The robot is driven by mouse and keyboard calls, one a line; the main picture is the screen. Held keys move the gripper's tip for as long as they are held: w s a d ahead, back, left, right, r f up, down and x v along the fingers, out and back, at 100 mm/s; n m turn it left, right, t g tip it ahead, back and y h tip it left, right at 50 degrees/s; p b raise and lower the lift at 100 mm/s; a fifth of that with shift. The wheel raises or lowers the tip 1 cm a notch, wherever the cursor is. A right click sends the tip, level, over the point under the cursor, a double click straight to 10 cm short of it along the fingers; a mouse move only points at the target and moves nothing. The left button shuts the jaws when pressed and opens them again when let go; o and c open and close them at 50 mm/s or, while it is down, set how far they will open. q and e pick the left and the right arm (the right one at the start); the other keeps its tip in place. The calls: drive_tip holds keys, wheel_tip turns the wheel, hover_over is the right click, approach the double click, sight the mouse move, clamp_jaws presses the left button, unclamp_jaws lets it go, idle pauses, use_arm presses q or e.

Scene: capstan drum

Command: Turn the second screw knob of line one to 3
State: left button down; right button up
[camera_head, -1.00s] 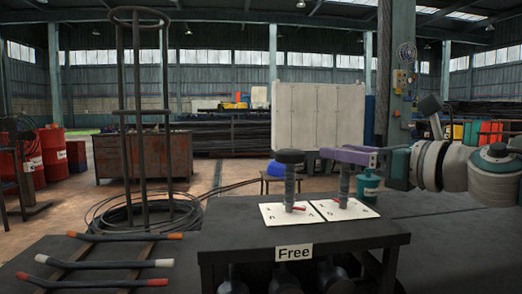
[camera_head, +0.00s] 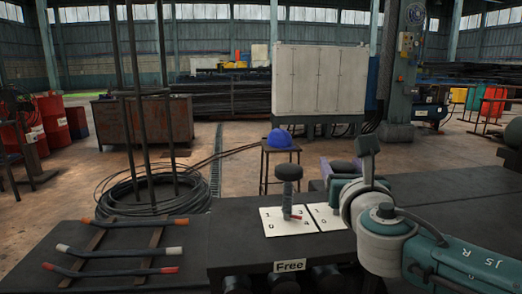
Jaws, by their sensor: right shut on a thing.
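The first screw knob (camera_head: 289,173) has a black round top on a grey threaded stem. It stands upright on a white number plate (camera_head: 273,228), with a red pointer at its foot directed to the right. The second screw knob (camera_head: 343,166) is to its right, and its black top shows just above my right gripper. My right gripper (camera_head: 330,171), with purple fingers, is shut on the second knob. My arm hides that knob's stem and pointer and much of the second number plate (camera_head: 322,214). My left gripper is out of view.
The dark bench carries a "Free" label (camera_head: 290,265) on its front. Several bent bars (camera_head: 120,250) with coloured ends lie at the left. A blue helmet (camera_head: 283,139) rests on a stool behind the bench. A cable coil (camera_head: 150,190) lies on the floor.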

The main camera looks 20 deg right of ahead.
drive_tip(key=m+h, duration=0.1)
drive_tip(key=m+g+h+b, duration=0.1)
drive_tip(key=shift+w+a+f+g+h, duration=0.1)
drive_tip(key=shift+a+g+h, duration=0.05)
drive_tip(key=shift+g+h, duration=0.2)
drive_tip(key=m+g+h+b, duration=0.2)
drive_tip(key=g+h+b, duration=0.1)
drive_tip(key=shift+f+m, duration=0.1)
drive_tip(key=shift+m, duration=0.3)
drive_tip(key=shift+m+g+h+b, duration=0.85)
drive_tip(key=shift+g+b, duration=0.1)
drive_tip(key=shift+b, duration=0.15)
drive_tip(key=shift+r, duration=0.2)
drive_tip(key=o, duration=1.4)
drive_tip(key=shift+d, duration=0.2)
drive_tip(key=shift+c, duration=0.2)
